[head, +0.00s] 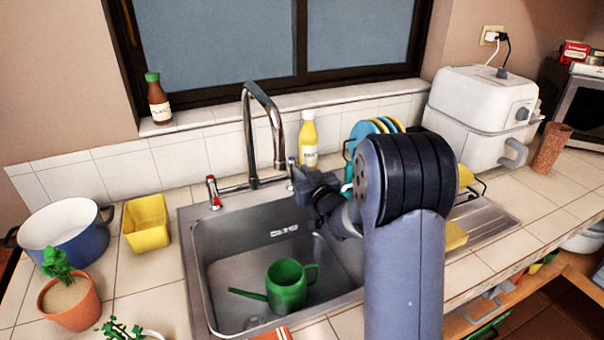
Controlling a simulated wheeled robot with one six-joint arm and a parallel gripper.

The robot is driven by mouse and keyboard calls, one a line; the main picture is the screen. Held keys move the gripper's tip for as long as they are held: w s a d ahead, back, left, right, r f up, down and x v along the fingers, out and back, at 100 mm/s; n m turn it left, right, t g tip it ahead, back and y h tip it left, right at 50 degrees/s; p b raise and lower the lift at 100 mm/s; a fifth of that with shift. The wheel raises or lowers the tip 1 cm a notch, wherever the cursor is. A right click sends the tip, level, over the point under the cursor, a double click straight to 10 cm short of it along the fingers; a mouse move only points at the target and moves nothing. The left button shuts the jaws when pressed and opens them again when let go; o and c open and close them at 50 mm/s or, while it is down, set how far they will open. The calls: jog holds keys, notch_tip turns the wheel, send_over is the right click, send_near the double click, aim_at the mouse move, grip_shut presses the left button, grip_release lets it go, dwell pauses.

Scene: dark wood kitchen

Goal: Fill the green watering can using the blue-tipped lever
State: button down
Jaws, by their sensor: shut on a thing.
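The green watering can (287,287) stands upright in the sink basin, its spout pointing left and its handle on the right. The chrome faucet (250,135) arches above the basin, and its outlet is over the can's area. I see no water stream. The blue-tipped lever (291,163) is at the right of the faucet base. The red-tipped lever (212,190) is at the left. My gripper (301,186) is shut on the blue-tipped lever. Its fingers and my arm hide the lever's lower part and some of the sink's right side.
The metal sink (200,262) is set in a tiled counter. A yellow container (147,224), a blue pot (75,236) and a potted plant (72,300) stand at left. A yellow bottle (308,140) stands behind the sink. A dish rack with plates (362,131) is behind my arm.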

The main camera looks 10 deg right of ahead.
jog(key=shift+w+d+r+n+y, duration=0.1)
jog(key=shift+d+n+y, duration=0.2)
jog(key=shift+n+y, duration=0.35)
jog(key=c, duration=1.4)
grip_release()
jog(key=shift+c, duration=0.2)
jog(key=b+v, duration=0.1)
jog(key=v, duration=0.6)
jog(key=shift+s, duration=0.25)
jog(key=shift+d, duration=0.15)
